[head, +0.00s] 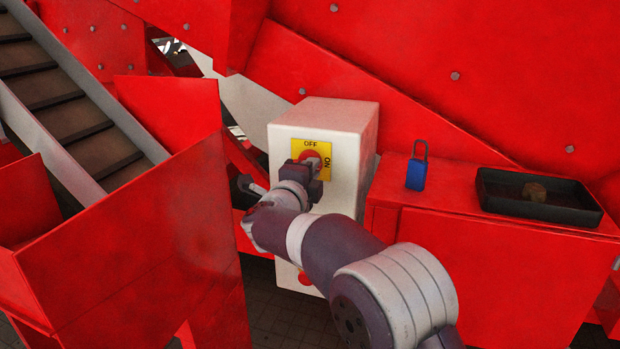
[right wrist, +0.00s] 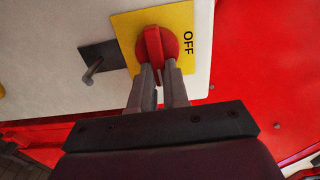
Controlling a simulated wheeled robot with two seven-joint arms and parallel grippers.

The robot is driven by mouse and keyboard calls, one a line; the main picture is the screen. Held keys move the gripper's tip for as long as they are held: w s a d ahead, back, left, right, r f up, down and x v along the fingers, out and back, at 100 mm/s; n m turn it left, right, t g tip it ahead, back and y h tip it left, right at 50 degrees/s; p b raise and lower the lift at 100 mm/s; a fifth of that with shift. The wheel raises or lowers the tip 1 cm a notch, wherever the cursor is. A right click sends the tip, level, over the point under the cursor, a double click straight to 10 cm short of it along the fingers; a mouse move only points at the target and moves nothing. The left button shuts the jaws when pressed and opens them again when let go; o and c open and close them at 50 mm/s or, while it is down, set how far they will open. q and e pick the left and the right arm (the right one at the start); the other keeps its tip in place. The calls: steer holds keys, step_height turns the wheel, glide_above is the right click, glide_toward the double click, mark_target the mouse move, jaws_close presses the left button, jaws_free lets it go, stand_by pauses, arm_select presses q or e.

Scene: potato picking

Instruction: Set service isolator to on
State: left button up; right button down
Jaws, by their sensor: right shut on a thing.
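The service isolator is a pale box (head: 350,130) with a yellow plate (head: 325,150) marked OFF at the top and ON at the right. A round red knob (head: 310,154) sits on the plate. It also shows in the right wrist view (right wrist: 153,42), with a raised ridge. My right gripper (head: 315,172) is in front of the box, its fingers (right wrist: 158,80) shut on the ridge from both sides. ON is hidden there. My left gripper is not in view.
A blue padlock (head: 416,173) stands on the red ledge right of the box, beside a black tray (head: 500,205) holding a brown lump (head: 535,191). Red panels (head: 130,240) rise close on the left. A dark plate with a metal pin (right wrist: 97,66) sits beside the yellow plate.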

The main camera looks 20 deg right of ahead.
stand_by(0.3)
steer(key=c, duration=1.1)
jaws_free()
steer(key=v, duration=1.2)
steer(key=shift+s+a, duration=0.15)
steer(key=shift+s, duration=0.15)
